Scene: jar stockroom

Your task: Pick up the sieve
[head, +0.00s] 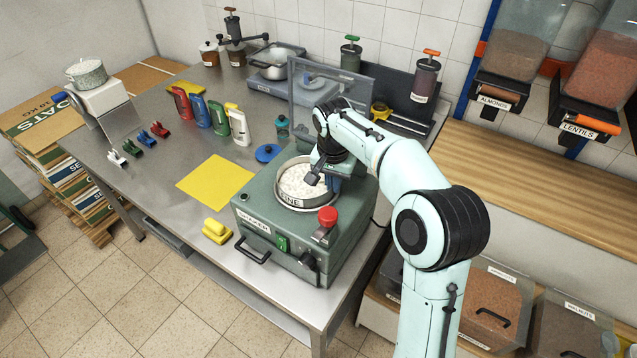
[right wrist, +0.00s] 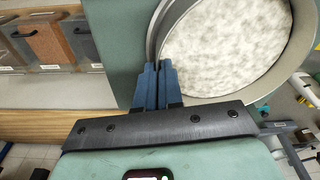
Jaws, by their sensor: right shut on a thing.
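The sieve (head: 298,206) is a round metal ring with a label reading FINE and pale powdery contents. It sits on top of the green shaker machine (head: 262,213) at the table's front right. In the right wrist view the sieve's contents (right wrist: 228,48) fill much of the upper right. My right gripper (head: 333,184) is at the sieve's right side in the head view. Its blue fingers (right wrist: 159,68) are close together on the sieve's rim, shut on it. The sieve looks level and still on the machine; any gap beneath it is hidden. My left gripper is not in view.
A red knob (head: 327,215) stands on the machine in front of the sieve. A clear upright panel (head: 318,105) stands behind. A yellow sheet (head: 215,181), a blue lid (head: 267,153) and a yellow block (head: 216,231) lie left of the machine.

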